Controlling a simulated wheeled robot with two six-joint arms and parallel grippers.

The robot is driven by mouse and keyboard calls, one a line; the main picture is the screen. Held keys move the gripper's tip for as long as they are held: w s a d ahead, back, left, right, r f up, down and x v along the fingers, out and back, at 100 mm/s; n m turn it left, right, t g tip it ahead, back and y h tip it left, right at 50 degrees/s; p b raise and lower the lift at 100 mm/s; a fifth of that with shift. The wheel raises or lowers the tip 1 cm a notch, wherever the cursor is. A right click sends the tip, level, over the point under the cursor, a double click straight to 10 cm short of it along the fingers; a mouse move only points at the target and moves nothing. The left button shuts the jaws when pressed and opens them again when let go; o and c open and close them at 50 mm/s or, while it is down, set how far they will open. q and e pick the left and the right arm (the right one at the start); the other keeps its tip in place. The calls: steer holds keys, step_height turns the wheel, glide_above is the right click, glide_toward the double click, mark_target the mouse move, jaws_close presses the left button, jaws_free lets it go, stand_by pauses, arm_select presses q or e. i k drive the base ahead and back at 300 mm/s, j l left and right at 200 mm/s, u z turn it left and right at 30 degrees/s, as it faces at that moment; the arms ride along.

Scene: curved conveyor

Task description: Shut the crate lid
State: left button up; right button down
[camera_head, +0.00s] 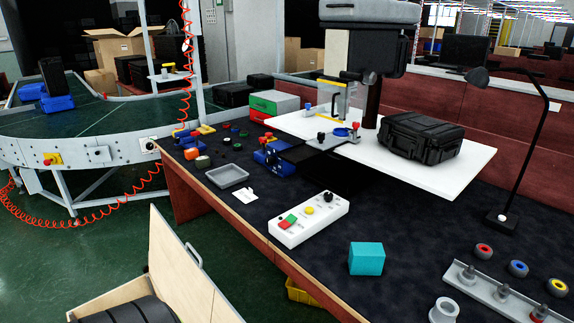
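A light wooden crate (105,296) is at the bottom left, cut off by the picture's lower edge. Its wooden lid (178,262) stands open and raised, on the right side of the crate. A grey metal handle (193,255) is on the lid's far side. A dark, ribbed, rounded thing (130,312) shows at the crate's opening; I cannot tell what it is. Neither of my grippers is in view.
A dark-topped workbench (225,211) with red-brown sides stands right of the lid. It bears a button box (307,220), a teal cube (366,258) and a black case (420,136). A curved conveyor (95,127) is behind left. Green floor (110,235) lies open between.

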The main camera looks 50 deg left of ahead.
mark_target(183, 282)
steer(key=u, duration=2.35)
